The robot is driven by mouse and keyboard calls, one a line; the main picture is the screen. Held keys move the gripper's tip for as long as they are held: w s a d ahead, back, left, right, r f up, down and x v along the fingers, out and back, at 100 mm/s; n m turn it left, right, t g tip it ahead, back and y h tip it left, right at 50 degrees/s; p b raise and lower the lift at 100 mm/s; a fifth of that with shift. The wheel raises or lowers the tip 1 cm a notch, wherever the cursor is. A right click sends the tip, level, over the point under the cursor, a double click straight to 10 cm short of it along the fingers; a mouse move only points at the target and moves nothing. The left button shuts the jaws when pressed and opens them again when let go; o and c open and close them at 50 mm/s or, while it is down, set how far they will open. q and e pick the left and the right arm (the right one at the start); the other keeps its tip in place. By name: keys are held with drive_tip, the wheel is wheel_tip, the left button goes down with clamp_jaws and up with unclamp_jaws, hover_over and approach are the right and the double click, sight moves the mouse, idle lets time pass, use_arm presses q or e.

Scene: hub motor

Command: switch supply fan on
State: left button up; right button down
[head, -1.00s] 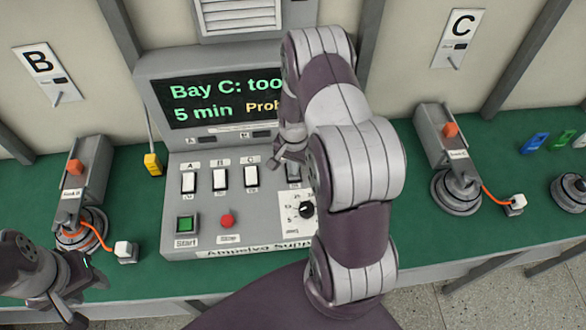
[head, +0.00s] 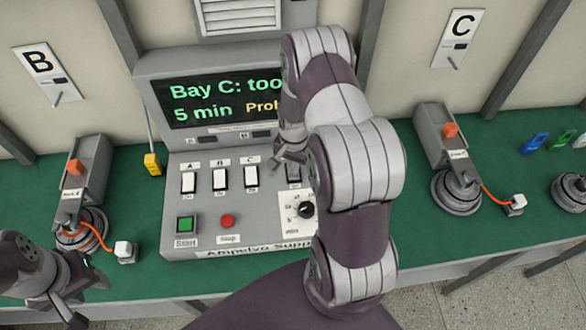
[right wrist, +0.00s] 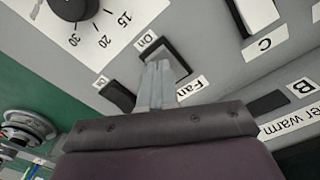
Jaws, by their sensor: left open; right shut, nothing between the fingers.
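The fan switch (right wrist: 178,57) is a dark rocker in a grey panel, with a "Fan" label (right wrist: 190,88) on one side and a small "On" label (right wrist: 147,38) on the other. My right gripper (right wrist: 158,68) is shut and empty, its fingertips over the switch. Contact is not clear. In the head view, the right gripper (head: 277,158) is at the console's upper right, and my arm covers part of the switch row. My left gripper (head: 84,292) is open and empty at the lower left, near the bench's front edge.
The console (head: 180,235) has white switches A, B and C, a green Start button (head: 186,224), a red Stop button (head: 227,221) and a dial (head: 306,210). A second dark rocker (right wrist: 117,96) sits beside the fan switch. Fixtures stand on the green bench either side.

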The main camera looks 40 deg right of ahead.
drive_tip(key=shift+f+b, duration=0.65)
drive_tip(key=shift+f, duration=0.3)
idle(0.3)
drive_tip(key=shift+r, duration=0.1)
wheel_tip(320, 180, up, 7)
drive_tip(key=p, duration=0.6)
idle(0.3)
